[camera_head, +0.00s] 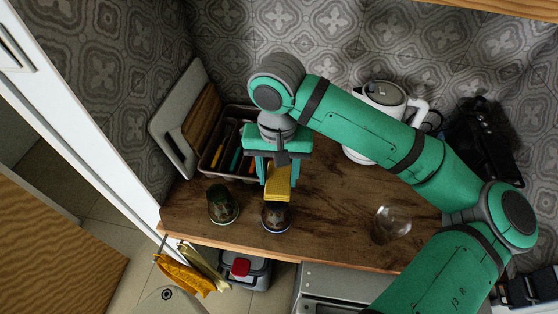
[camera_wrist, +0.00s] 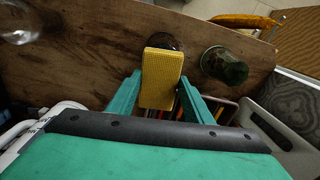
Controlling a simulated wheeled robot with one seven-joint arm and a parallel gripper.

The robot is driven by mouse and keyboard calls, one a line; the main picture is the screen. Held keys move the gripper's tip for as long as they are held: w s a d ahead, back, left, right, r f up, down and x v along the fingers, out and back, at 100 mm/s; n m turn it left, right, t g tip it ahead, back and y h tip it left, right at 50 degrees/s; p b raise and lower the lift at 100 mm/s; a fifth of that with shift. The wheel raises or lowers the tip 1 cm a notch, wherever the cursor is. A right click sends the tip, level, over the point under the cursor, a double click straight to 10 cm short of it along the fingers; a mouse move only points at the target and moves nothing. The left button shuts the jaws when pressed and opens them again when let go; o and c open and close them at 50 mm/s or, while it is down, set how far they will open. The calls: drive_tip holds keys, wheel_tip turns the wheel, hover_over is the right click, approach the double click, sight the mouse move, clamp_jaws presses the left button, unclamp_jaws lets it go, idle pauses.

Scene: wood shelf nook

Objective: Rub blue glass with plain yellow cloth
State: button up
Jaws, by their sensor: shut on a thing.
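My gripper (camera_head: 277,176) is shut on a plain yellow cloth (camera_head: 278,188), a folded pad between the two fingers. In the wrist view the cloth (camera_wrist: 161,76) stretches out past the fingertips. The blue glass (camera_head: 276,219), dark with a bluish rim, stands on the wooden counter just beyond the cloth's free end. In the head view the cloth overlaps its upper part. In the wrist view the cloth hides most of the glass (camera_wrist: 164,39). I cannot tell whether the cloth touches it.
A green glass (camera_head: 223,206) stands left of the blue one, close by. A clear glass (camera_head: 391,225) stands at the right. A cutlery tray (camera_head: 211,165), boards (camera_head: 178,125) and a white kettle (camera_head: 383,94) are behind. Yellow cloths (camera_head: 185,274) hang off the front left edge.

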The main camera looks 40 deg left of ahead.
drive_tip(key=shift+r, duration=2.25)
